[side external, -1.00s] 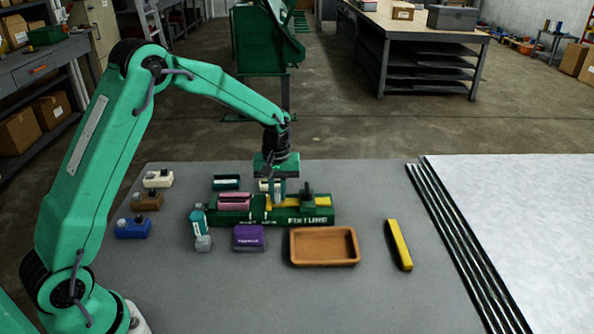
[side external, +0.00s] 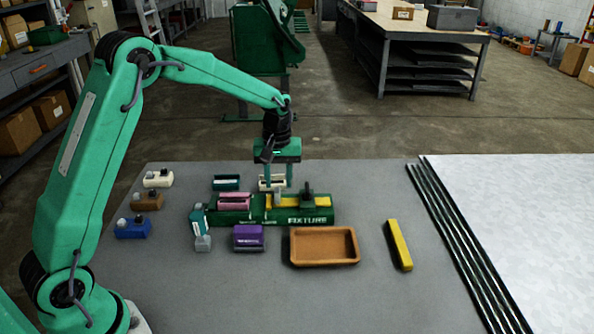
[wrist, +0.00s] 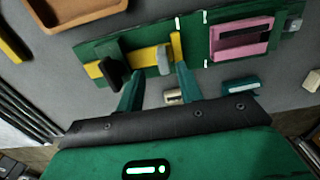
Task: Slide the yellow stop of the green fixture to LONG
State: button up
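The green fixture (side external: 235,218) lies on the grey table; it also shows in the wrist view (wrist: 197,46). Its yellow stop (side external: 287,203) lies along its top, with a yellow end plate beside one white mark in the wrist view (wrist: 176,45). A black knob (wrist: 111,69) stands over the stop, and a grey peg (wrist: 165,60) rises near the end plate. The small labels are too blurred to read surely. My gripper (side external: 278,188) is open above the fixture, its fingers apart and empty; the wrist view shows them near the stop's side (wrist: 160,82).
A pink block (side external: 234,201) sits on the fixture's left part. A purple block (side external: 249,238) and a brown tray (side external: 324,261) stand in front. A loose yellow bar (side external: 399,245) lies right. Teal (side external: 227,182) and cream (side external: 270,182) blocks stand behind.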

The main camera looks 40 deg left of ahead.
jog(key=shift+r, duration=1.8)
jog(key=shift+s+d+r, duration=0.1)
jog(key=shift+s+r, duration=0.15)
jog(key=shift+r, duration=0.2)
jog(key=s+d+r+m+t, duration=0.2)
jog(key=s+r+m+t, duration=0.15)
jog(key=s+r, duration=0.85)
jog(key=s+d+f+m+t, duration=0.1)
jog(key=s+m, duration=0.4)
jog(key=s, duration=1)
jog(key=shift+s+d+f+t, duration=0.25)
jog(key=shift+d+t, duration=0.2)
jog(key=shift+t, duration=0.1)
